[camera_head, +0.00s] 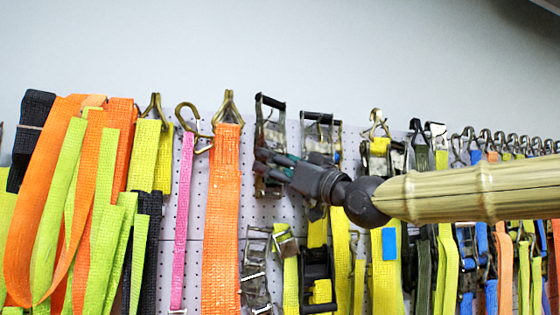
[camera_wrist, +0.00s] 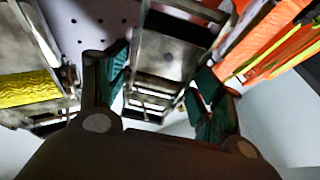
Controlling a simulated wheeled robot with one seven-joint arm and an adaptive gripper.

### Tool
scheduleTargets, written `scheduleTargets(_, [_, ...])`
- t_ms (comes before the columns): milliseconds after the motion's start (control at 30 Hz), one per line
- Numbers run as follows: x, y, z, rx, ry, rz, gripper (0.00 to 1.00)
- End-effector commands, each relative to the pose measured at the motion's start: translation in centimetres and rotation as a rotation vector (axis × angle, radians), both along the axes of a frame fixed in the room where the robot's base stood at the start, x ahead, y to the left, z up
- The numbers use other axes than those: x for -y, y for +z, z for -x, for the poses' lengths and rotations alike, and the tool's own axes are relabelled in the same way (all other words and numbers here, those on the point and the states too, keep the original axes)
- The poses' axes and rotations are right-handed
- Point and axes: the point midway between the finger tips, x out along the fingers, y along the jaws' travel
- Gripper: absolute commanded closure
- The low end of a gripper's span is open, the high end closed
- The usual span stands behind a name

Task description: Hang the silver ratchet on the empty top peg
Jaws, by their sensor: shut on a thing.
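The silver ratchet (camera_head: 268,130), a metal frame with a black handle bar on top, is upright against the pegboard between the wide orange strap and another ratchet. My gripper (camera_head: 270,164) reaches in from the right and is shut on its lower part. In the wrist view the ratchet's metal frame (camera_wrist: 172,55) lies between the two green-padded fingers of my gripper (camera_wrist: 160,90). I cannot make out the empty top peg; the ratchet and gripper cover that part of the board. Whether the ratchet touches a peg cannot be told.
A wide orange strap (camera_head: 222,220) hangs close on the left. A second ratchet (camera_head: 321,135) hangs close on the right, and more ratchets hang below. The pegboard (camera_head: 190,255) is crowded with straps; the wall above is clear.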

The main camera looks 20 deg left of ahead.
Motion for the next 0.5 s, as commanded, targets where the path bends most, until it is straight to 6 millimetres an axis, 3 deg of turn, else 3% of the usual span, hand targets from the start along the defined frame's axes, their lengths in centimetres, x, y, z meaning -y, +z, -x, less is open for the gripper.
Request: scheduleTargets(500, [-0.7,-0.9,-1.1,0.003,0.000,-0.004,0.85])
